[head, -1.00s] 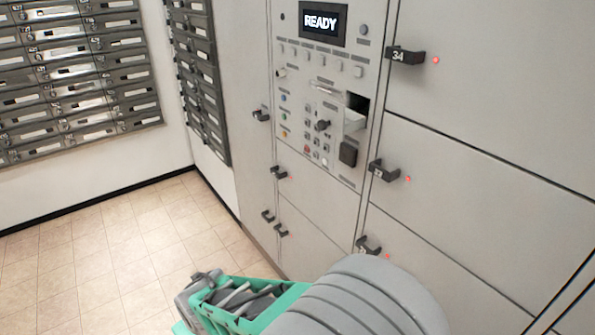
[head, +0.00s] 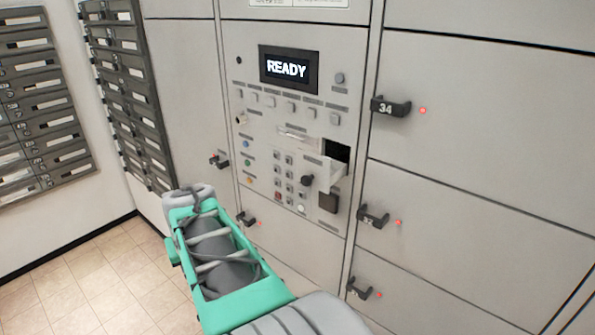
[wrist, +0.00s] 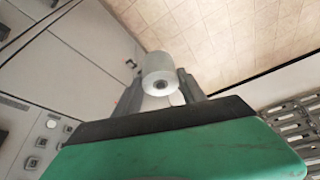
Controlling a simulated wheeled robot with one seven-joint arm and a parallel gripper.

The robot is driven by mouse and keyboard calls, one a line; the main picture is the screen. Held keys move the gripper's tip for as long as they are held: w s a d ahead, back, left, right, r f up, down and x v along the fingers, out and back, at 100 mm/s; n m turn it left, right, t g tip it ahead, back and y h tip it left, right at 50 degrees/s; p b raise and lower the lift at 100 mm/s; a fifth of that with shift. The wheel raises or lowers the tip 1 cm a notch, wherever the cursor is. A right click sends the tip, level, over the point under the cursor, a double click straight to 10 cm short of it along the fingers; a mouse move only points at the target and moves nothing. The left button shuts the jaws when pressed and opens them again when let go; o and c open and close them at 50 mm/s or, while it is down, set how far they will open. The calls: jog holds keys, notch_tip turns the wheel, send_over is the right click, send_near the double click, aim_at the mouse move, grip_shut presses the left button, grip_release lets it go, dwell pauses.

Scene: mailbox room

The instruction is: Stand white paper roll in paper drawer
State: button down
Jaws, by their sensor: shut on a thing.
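The white paper roll (wrist: 159,70) shows in the wrist view, between the two dark fingers of my gripper (wrist: 161,88). My gripper is shut on it, and the end of the roll with its dark core hole faces the wrist camera. In the head view the roll and fingertips are hidden behind my green and grey arm. The paper drawer (head: 334,174) is pulled out of a dark square opening in the control panel, right of the keypad. My arm's far end is left of and below the drawer, apart from it.
The panel has a READY screen (head: 288,69), buttons, a keypad (head: 290,178) and a black knob (head: 307,180). Locker doors with dark handles, such as handle 34 (head: 390,107), flank it. Mailboxes (head: 45,110) stand at left. The tiled floor (head: 100,290) is clear.

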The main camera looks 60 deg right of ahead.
jog(key=s+d+r+m+g+h+p, duration=0.1)
jog(key=s+d+r+m+p, duration=0.2)
jog(key=r, duration=0.5)
jog(key=s+d+r+m+h+p, duration=0.15)
jog(key=s+d+r, duration=0.3)
jog(key=r, duration=0.45)
notch_tip(320, 180, up, 11)
jog(key=m+g, duration=0.2)
jog(key=m, duration=0.3)
send_over(320, 166)
jog(key=w+d, duration=0.1)
jog(key=d, duration=0.4)
jog(key=shift+y, duration=0.25)
jog(key=f+b, duration=0.1)
jog(key=f, duration=0.1)
jog(key=f+b, duration=0.1)
jog(key=f, duration=0.1)
jog(key=f+b, duration=0.2)
jog(key=f, duration=0.1)
jog(key=shift+a, duration=0.4)
jog(key=shift+d+f, duration=0.15)
jog(key=shift+d, duration=0.05)
jog(key=shift+f, duration=0.1)
jog(key=shift+f+b, duration=0.35)
jog(key=shift+f, duration=0.2)
